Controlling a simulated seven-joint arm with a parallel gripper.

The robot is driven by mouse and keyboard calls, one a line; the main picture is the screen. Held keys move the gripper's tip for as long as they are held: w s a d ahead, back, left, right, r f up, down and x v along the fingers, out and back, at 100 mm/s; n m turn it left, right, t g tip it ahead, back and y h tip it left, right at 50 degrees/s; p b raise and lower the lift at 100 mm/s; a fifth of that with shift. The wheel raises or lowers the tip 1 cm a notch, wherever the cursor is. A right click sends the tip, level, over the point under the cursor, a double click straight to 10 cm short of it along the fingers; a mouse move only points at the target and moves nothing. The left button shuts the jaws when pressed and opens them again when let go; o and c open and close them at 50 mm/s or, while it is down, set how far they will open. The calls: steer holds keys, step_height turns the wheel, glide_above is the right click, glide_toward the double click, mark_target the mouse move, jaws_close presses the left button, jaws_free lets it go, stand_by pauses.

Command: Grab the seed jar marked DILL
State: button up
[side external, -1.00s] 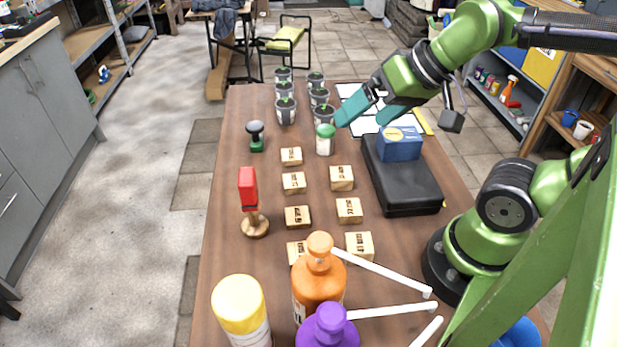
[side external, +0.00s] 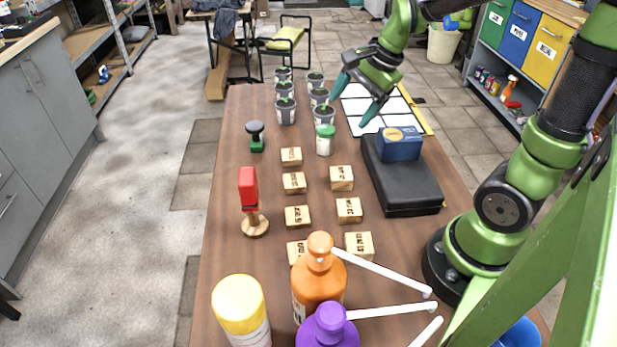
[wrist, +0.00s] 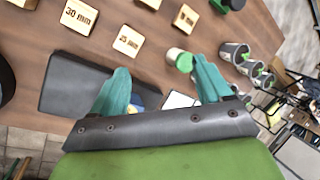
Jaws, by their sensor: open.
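A white jar with a green lid (side external: 325,139) stands upright on the workbench, in front of the grey pots. It also shows in the wrist view (wrist: 180,58), between my fingers in the picture and nearer the right one. I cannot read its marking. My gripper (side external: 353,103) is open and empty, with its teal fingers apart above the white gridded sheet, behind and to the right of the jar. In the wrist view both fingers of my gripper (wrist: 160,68) show with nothing between them held.
Several grey pots with seedlings (side external: 285,110) stand behind the jar. A black case (side external: 405,190) with a blue box (side external: 399,144) on it lies to the right. Wooden blocks (side external: 341,178) fill the middle. Bottles (side external: 319,280) stand in front.

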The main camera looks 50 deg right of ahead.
mark_target(330, 130)
steer(key=w+d+f+m, duration=0.2)
steer(key=w+d+m, duration=0.35)
steer(key=m, duration=0.95)
steer(key=x, duration=0.7)
steer(key=d+x, duration=0.1)
steer(key=x, duration=0.3)
steer(key=shift+s+f, duration=0.2)
steer(key=shift+s, duration=0.15)
steer(key=shift+d+x, duration=0.2)
steer(key=shift+x, duration=1.15)
steer(key=shift+d+x, duration=0.15)
steer(key=shift+x, duration=1.15)
steer(key=shift+w, duration=0.15)
steer(key=shift+c, duration=0.4)
steer(key=c, duration=1)
